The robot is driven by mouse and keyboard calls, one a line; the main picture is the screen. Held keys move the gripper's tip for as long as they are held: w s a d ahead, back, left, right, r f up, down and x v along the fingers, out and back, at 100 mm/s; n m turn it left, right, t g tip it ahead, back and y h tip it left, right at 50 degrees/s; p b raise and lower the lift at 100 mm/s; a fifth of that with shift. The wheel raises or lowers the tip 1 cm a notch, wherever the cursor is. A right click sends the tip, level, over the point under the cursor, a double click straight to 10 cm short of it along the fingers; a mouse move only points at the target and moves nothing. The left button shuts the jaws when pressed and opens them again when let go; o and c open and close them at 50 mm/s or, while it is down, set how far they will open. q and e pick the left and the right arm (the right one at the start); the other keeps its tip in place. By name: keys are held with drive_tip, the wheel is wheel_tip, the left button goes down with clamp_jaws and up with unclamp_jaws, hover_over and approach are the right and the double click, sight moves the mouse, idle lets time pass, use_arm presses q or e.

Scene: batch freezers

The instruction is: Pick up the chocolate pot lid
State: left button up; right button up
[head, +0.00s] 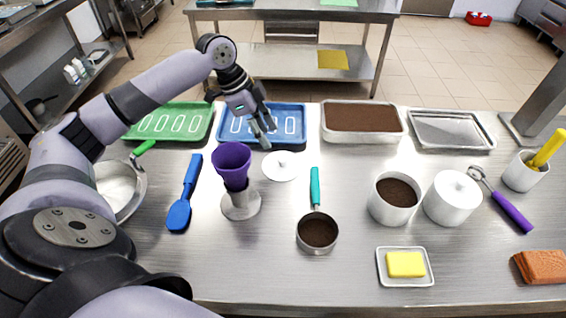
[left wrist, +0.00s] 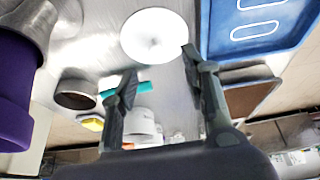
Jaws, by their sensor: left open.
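A white round lid with a small knob (head: 282,166) lies flat on the steel table, just in front of the blue tray. It also shows in the left wrist view (left wrist: 153,36), beyond my fingertips. My left gripper (head: 264,128) is open and empty, above the front part of the blue tray, behind and slightly left of the lid. Its two fingers show apart in the left wrist view (left wrist: 158,65), and the lid is not between them. An uncovered white pot of dark brown contents (head: 395,192) stands to the right. My right gripper is not in view.
The blue tray (head: 223,137) is beside the lid. A purple cup on a metal stand (head: 232,165) stands left of it. A teal-handled scoop (head: 316,190) lies to its right. A lidded white pot (head: 452,198) stands further right.

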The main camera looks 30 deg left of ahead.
sight(281, 159)
use_arm(q)
drive_tip(key=x, duration=0.3)
drive_tip(key=shift+f, duration=0.15)
drive_tip(key=shift+d+f+p, duration=0.35)
drive_tip(key=shift+f+p, duration=0.1)
drive_tip(key=x, duration=0.1)
drive_tip(key=p+x, duration=0.1)
drive_tip(key=x, duration=0.1)
drive_tip(key=shift+d+f, duration=0.25)
drive_tip(key=shift+d, duration=0.1)
drive_tip(key=shift+w+d+f, duration=0.1)
drive_tip(key=shift+f, duration=0.3)
drive_tip(key=c, duration=0.8)
drive_tip(key=shift+c, duration=0.3)
drive_tip(key=shift+r, duration=0.15)
